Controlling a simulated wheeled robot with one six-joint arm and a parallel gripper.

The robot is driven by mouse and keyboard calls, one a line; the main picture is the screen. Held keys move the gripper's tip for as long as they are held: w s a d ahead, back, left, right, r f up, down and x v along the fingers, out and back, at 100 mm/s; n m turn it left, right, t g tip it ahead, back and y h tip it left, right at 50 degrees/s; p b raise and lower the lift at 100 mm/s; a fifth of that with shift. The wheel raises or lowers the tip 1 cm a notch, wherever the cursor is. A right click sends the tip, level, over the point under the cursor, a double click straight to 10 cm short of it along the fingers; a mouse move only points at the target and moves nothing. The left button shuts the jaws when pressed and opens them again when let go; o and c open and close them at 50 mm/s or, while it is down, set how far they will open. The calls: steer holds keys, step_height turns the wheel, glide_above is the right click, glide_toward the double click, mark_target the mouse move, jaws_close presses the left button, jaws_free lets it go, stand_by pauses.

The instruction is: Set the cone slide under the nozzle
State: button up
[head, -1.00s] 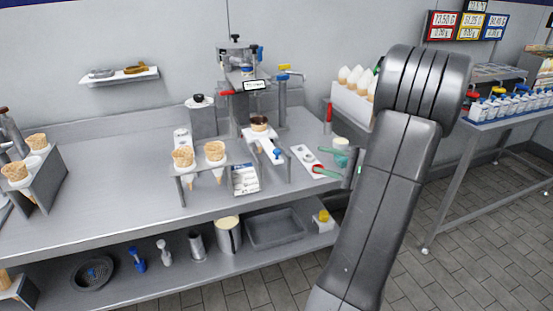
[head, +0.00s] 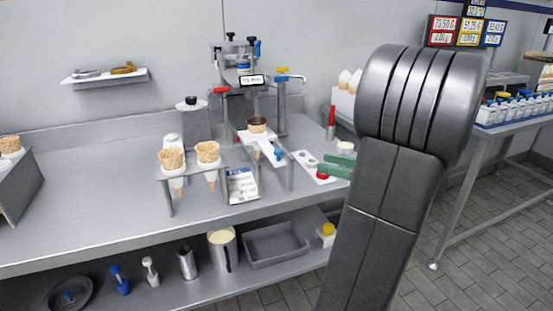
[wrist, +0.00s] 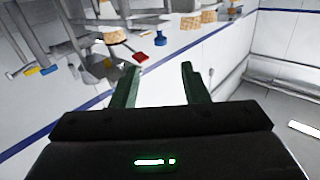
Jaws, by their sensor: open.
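The cone slide (head: 251,136) is a pale plate on a grey stand, with a blue knob (head: 279,153) at its front end. A dark-rimmed cone (head: 257,125) sits in it. The dispensing machine (head: 243,58) stands behind with a small display; its nozzle outlet is not clear to me. My gripper (head: 322,167) has two green fingers right of the slide, open and apart from the knob.
A rack with two cones (head: 190,170) stands left of the slide, with a printed card (head: 242,186) beside it. A white board with a red item (head: 322,176) lies near my fingers. The counter's left part (head: 90,190) is bare.

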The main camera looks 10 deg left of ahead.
mark_target(278, 156)
steer(key=shift+n, duration=0.3)
steer(key=w+a, duration=0.1)
steer(key=a, duration=0.8)
steer(key=w+a+p, duration=0.1)
steer(key=a, duration=0.3)
steer(key=shift+w+a, duration=0.3)
jaws_close()
